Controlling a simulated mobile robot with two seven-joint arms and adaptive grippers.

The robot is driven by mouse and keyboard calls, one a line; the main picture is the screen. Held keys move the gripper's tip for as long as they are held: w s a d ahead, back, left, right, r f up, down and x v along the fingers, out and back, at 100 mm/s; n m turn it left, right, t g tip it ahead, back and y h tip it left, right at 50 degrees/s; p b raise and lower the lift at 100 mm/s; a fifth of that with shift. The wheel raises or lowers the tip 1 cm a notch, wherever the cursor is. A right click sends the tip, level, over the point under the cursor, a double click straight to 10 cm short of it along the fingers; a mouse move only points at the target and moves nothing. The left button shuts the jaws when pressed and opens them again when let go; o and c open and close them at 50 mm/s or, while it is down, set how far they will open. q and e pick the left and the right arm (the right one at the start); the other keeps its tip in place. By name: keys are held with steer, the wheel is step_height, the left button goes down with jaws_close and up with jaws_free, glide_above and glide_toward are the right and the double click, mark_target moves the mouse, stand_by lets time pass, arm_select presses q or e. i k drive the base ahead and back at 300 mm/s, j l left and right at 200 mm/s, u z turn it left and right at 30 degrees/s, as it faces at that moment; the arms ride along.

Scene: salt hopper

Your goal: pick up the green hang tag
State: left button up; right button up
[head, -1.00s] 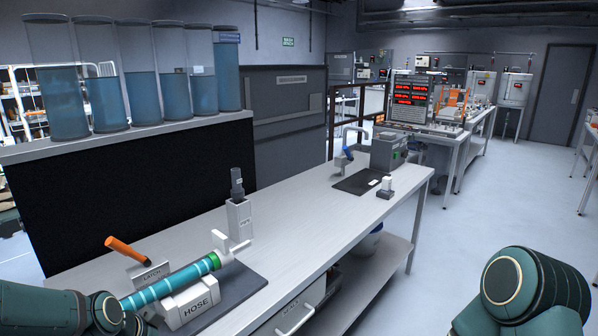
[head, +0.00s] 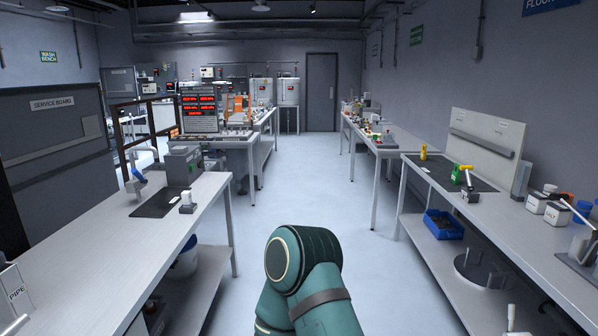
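I cannot make out a green hang tag for certain. Neither of my grippers is in view; only a green arm link of mine shows at the bottom middle.
The left bench (head: 95,248) and right bench (head: 530,230) flank a clear floor aisle (head: 315,180). A blue bin (head: 443,225) and a round grey base (head: 482,270) sit on the right bench's lower shelf. A yellow item (head: 423,152) stands on the right bench.

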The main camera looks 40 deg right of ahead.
mark_target(455, 178)
steer(key=z, duration=2.3)
steer(key=i+j+u, duration=0.2)
steer(key=i, duration=0.2)
steer(key=i+u, duration=0.2)
steer(key=i, duration=0.2)
steer(key=i+u, duration=0.2)
steer(key=i, duration=1.25)
steer(key=i+z, duration=0.2)
steer(key=i, duration=0.25)
steer(key=i+j+z, duration=0.2)
steer(key=i, duration=0.2)
steer(key=i+j+z, duration=0.2)
steer(key=i, duration=0.25)
steer(key=i+j+z, duration=0.2)
steer(key=z, duration=0.3)
steer(key=i+j+z, duration=0.6)
steer(key=j+z, duration=0.15)
steer(key=z, duration=0.2)
steer(key=i+j+z, duration=0.15)
steer(key=j+z, duration=0.3)
